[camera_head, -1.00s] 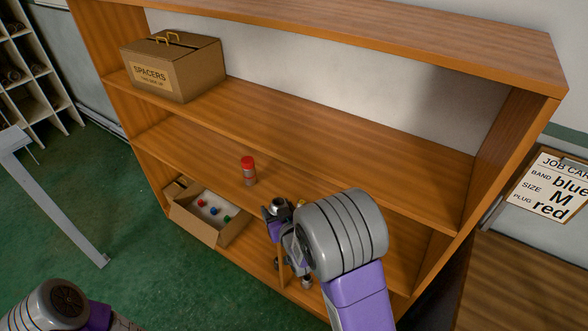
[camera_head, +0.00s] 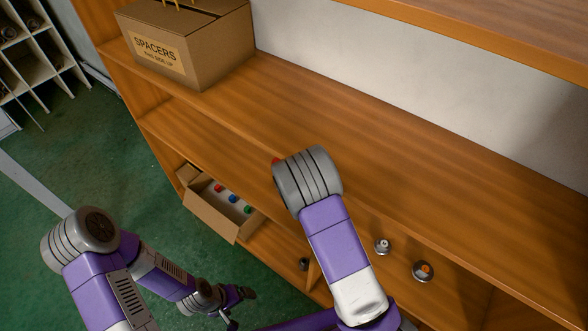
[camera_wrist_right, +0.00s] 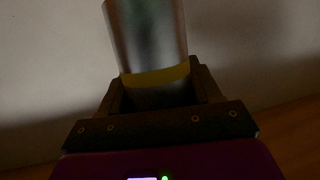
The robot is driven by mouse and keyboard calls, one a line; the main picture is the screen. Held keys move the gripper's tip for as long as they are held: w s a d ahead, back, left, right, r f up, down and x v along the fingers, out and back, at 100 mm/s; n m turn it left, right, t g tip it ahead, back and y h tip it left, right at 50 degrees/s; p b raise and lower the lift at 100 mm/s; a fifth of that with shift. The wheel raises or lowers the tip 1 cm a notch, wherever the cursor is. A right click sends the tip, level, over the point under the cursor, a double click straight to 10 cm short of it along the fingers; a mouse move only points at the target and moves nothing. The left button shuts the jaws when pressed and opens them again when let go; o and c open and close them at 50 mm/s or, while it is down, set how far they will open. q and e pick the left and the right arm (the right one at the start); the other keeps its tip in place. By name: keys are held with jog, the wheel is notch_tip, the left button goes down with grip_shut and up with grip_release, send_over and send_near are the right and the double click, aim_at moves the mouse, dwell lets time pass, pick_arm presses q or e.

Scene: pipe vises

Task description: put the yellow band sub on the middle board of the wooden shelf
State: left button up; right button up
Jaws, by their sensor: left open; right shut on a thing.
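The yellow band sub (camera_wrist_right: 150,50), a grey metal cylinder with a yellow band, shows in the right wrist view. My right gripper (camera_wrist_right: 155,88) is shut on it around its lower end. In the head view my right wrist hides that gripper and the sub, in front of the wooden shelf (camera_head: 330,115). I cannot tell whether the sub touches a board. My left gripper (camera_head: 240,307) is open and empty, low in front of the shelf, well away from the sub.
A SPACERS box (camera_head: 185,45) stands at the left on one board. On the board below, a red-topped thing (camera_head: 276,160) is mostly hidden by my wrist, and two round metal parts (camera_head: 382,247) (camera_head: 423,271) stand right of my arm. An open carton (camera_head: 215,218) sits lower left.

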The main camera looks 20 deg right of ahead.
jog(key=f, duration=0.3)
jog(key=f+b, duration=0.1)
jog(key=shift+s+f, duration=0.35)
jog(key=shift+w+f+b, duration=0.1)
jog(key=shift+f+b, duration=0.35)
jog(key=shift+f, duration=1.8)
jog(key=shift+f, duration=0.2)
jog(key=o, duration=1.5)
